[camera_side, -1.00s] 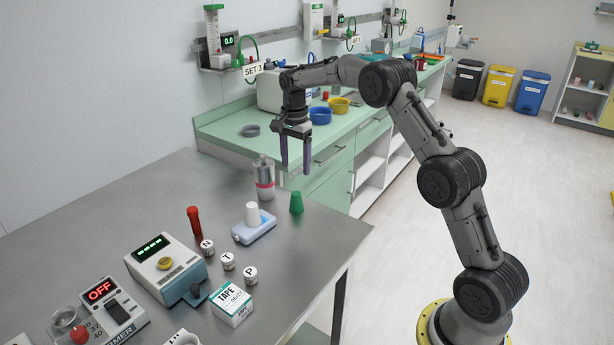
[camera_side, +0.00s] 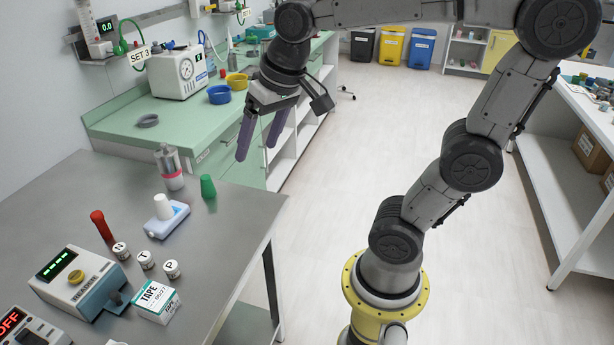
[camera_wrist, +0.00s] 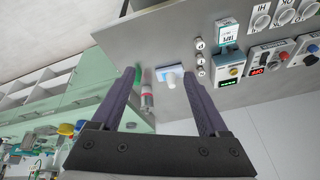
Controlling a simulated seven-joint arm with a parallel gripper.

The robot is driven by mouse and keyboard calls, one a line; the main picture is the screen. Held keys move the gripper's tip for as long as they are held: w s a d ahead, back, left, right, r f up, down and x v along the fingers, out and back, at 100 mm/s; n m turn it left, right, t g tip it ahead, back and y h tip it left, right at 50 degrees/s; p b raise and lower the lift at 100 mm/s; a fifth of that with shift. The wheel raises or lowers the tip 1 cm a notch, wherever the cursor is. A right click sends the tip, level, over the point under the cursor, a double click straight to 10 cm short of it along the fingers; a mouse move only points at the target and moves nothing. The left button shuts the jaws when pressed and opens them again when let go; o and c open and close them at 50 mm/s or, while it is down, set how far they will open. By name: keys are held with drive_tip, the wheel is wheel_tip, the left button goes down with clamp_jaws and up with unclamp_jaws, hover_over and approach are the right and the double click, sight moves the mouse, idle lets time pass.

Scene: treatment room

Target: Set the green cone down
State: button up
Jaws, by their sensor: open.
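The green cone (camera_side: 208,187) stands upright on the steel table (camera_side: 215,235), near its far right edge. In the wrist view the fingers of my gripper (camera_wrist: 158,73) are spread, and a green piece, likely the cone, shows just beside the left fingertip.
A red-capped tube (camera_side: 101,226), several small lettered jars, a tape box (camera_side: 157,301) and a device with a green display (camera_side: 78,280) stand nearer on the table. A mint counter (camera_side: 180,118) with blue and yellow bowls is behind. The table's right front is clear.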

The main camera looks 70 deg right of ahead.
drive_tip(key=s+a+f+n+t, duration=0.1)
drive_tip(key=s+f+n, duration=0.3)
drive_tip(key=s, duration=0.5)
drive_tip(key=shift+s+a+f, duration=0.15)
drive_tip(key=shift+s+a, duration=0.1)
drive_tip(key=shift+a, duration=0.3)
idle(0.4)
